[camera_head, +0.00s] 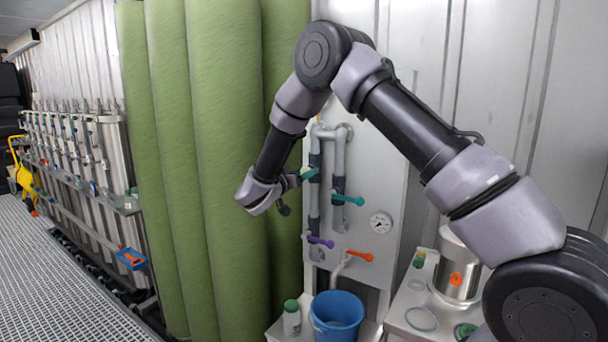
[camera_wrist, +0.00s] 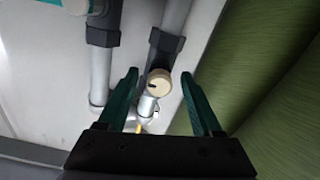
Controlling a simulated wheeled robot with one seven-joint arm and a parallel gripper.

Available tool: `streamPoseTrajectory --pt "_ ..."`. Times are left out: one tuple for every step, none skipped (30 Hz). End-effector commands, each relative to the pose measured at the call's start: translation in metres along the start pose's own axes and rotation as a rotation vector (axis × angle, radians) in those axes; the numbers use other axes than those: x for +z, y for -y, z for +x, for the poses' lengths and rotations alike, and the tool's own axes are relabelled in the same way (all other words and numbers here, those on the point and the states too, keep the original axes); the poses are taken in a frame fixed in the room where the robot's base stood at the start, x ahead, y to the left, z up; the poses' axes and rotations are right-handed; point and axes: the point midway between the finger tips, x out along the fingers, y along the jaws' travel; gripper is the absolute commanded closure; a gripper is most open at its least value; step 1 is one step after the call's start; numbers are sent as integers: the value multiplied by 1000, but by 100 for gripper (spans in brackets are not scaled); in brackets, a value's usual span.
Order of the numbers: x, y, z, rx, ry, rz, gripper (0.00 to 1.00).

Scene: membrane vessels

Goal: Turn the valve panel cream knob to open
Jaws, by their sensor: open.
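The cream knob (camera_wrist: 159,82) is a small round knob with a dark mark on its face, on a grey pipe of the valve panel. In the wrist view it appears between the two green fingers of my gripper (camera_wrist: 160,75). The fingers are open, with a visible gap on each side of the knob; I cannot tell how far the tips are from it in depth. In the head view my gripper (camera_head: 300,176) is at the left side of the pale valve panel (camera_head: 378,190). There I cannot make out the cream knob.
Teal (camera_head: 348,199), purple (camera_head: 320,241) and orange (camera_head: 359,255) handles project from the panel, near a gauge (camera_head: 381,222). Green membrane vessels (camera_head: 212,150) stand close on the left. A blue bucket (camera_head: 337,318) and a green-capped bottle (camera_head: 292,320) sit below.

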Motion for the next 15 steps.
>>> streamPoseTrajectory --pt "0 0 0 0 0 0 33" --pt "0 0 0 0 0 0 33" --pt "0 0 0 0 0 0 33" --pt "0 0 0 0 0 0 41" --pt "0 0 0 0 0 0 52" --pt "0 0 0 0 0 0 68" --pt "0 0 0 0 0 0 79" --pt "0 0 0 0 0 0 91" --pt "0 0 0 0 0 0 100" --pt "0 0 0 0 0 0 100" --pt "0 0 0 0 0 0 100" --pt "0 0 0 0 0 -1 100" --pt "0 0 0 0 0 -1 100" --pt "0 0 0 0 0 -3 100" --pt "0 0 0 0 0 -6 100"
